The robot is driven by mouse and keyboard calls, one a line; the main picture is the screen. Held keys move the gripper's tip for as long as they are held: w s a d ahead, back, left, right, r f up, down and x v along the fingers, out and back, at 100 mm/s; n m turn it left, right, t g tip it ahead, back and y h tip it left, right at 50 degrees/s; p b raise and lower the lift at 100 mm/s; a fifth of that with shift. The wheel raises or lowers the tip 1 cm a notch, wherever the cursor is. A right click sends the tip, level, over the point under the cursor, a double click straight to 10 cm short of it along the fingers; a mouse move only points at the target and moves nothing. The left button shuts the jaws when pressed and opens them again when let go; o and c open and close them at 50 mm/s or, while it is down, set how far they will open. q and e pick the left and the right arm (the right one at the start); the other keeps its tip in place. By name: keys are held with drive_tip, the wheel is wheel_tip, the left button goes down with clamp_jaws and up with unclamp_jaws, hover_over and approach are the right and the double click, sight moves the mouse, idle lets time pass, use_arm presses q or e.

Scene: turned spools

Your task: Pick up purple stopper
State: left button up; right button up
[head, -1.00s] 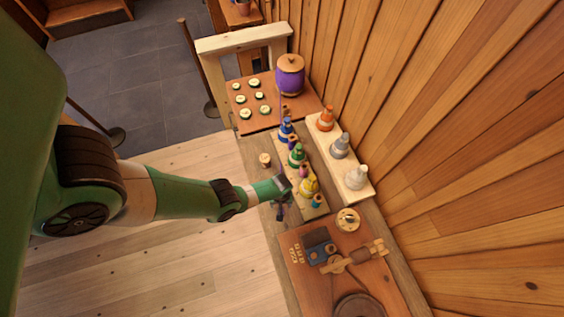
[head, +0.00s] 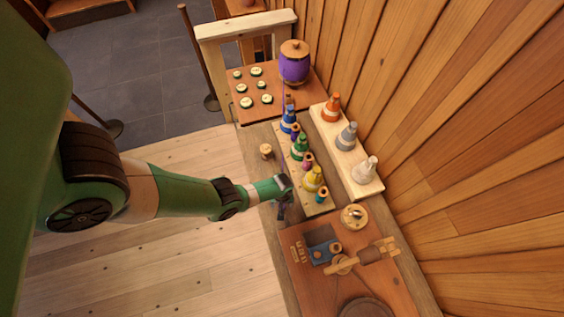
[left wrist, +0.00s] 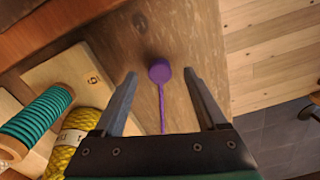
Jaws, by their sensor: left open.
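The purple stopper is a round purple knob (left wrist: 159,70) with a purple cord trailing from it, on the bare wooden bench top in the left wrist view. My left gripper (left wrist: 160,76) is open and empty. In that view the stopper appears between its two fingertips; I cannot tell how far above the bench the tips are. In the head view my left gripper (head: 281,210) hangs over the bench's near edge, beside the yellow spool, and the stopper is hard to make out there. My right gripper is not in view.
A board with blue, green and yellow (head: 312,179) spools stands just right of the gripper. A pale board (head: 357,167) with orange, grey and white cones is behind it. A purple lidded jar (head: 294,65) stands at the far end. A small wooden peg (head: 266,151) stands near the edge.

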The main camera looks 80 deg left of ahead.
use_arm(q)
wheel_tip(320, 180, down, 3)
drive_tip(key=shift+f+b, duration=0.1)
drive_tip(key=shift+b, duration=0.7)
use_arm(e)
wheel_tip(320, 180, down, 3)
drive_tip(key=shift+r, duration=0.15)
use_arm(q)
clamp_jaws()
